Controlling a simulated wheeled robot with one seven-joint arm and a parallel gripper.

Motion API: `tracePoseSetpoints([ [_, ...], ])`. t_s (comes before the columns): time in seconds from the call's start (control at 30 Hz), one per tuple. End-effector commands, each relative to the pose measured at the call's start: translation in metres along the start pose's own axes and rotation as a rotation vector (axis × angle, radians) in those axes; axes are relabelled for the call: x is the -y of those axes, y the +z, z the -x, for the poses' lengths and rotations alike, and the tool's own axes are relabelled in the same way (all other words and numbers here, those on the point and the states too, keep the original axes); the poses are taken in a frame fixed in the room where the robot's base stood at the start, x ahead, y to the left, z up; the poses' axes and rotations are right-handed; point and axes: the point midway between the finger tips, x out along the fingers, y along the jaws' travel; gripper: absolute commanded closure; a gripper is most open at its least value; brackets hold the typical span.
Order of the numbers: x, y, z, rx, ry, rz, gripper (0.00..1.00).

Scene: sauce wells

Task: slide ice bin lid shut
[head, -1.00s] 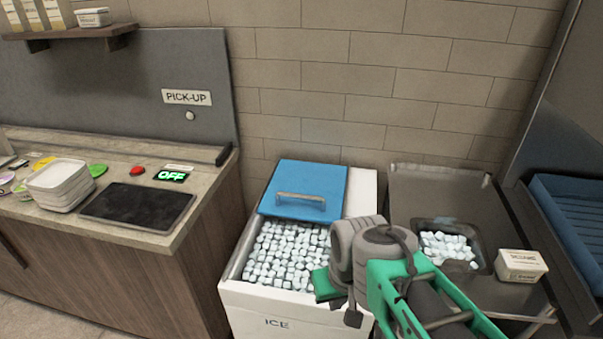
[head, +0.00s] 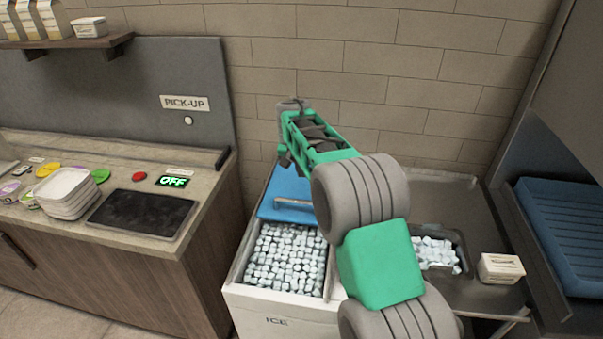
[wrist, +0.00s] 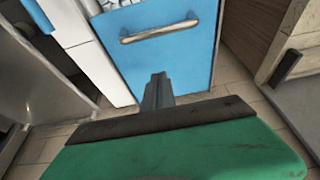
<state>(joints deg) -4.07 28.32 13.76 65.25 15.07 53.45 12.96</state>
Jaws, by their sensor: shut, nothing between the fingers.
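The white ice bin (head: 275,318) stands in the middle of the head view, its front part open with ice cubes (head: 285,262) showing. Its blue lid (head: 284,190) covers the back part, and a metal bar handle (head: 294,203) runs across it. My arm hides the lid's right side. My gripper (head: 284,158) is at the lid's far end, on the wall side. In the wrist view my gripper (wrist: 158,88) is shut and empty, over the blue lid (wrist: 170,65) on the wall side of the handle (wrist: 160,31). I cannot tell whether it touches the lid.
A counter (head: 215,190) with a black mat (head: 142,214) and stacked white trays (head: 72,193) stands left. Right are a steel unit with an ice well (head: 437,250), a small box (head: 500,268) and a blue tray (head: 570,235). A brick wall (head: 400,85) closes off the back.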

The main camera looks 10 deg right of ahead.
Motion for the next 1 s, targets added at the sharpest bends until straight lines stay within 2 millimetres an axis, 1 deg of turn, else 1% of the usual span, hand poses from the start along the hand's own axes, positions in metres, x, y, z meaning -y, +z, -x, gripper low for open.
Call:
tracePoseSetpoints([
  [0.03, -0.001, 0.001, -0.011, 0.006, 0.003, 0.001, 1.00],
  [0.1, -0.001, 0.001, -0.026, 0.006, 0.002, 0.001, 1.00],
  [0.33, 0.000, 0.001, -0.075, 0.004, 0.001, 0.002, 1.00],
  [0.37, 0.001, 0.007, -0.069, 0.002, -0.001, 0.003, 1.00],
  [0.4, 0.000, 0.014, -0.066, 0.000, -0.001, 0.004, 1.00],
  [0.5, 0.000, 0.029, -0.066, 0.002, 0.000, 0.003, 1.00],
  [0.6, 0.000, 0.037, -0.066, 0.001, 0.000, 0.003, 1.00],
  [1.0, 0.000, 0.041, -0.067, 0.000, -0.001, 0.003, 1.00],
])
